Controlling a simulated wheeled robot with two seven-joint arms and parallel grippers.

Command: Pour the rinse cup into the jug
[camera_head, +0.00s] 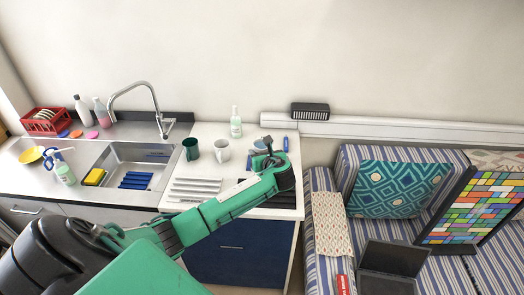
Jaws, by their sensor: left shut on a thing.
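My left gripper (268,150) is over the right part of the white counter. It is shut on a small grey-blue vessel (259,144), which looks like the rinse cup; the gripper and wrist hide much of it, so its tilt and contents cannot be told. A white handled vessel (222,151) stands upright to its left, and a dark green mug (190,149) stands further left. I cannot tell for sure which vessel is the jug. My right gripper is not in view.
A soap bottle (236,124) stands behind the cups. A blue upright item (285,144) is right of the gripper. White strips (195,186) lie in front. The sink (142,155) and tap (150,92) are left; a striped sofa (323,225) is right.

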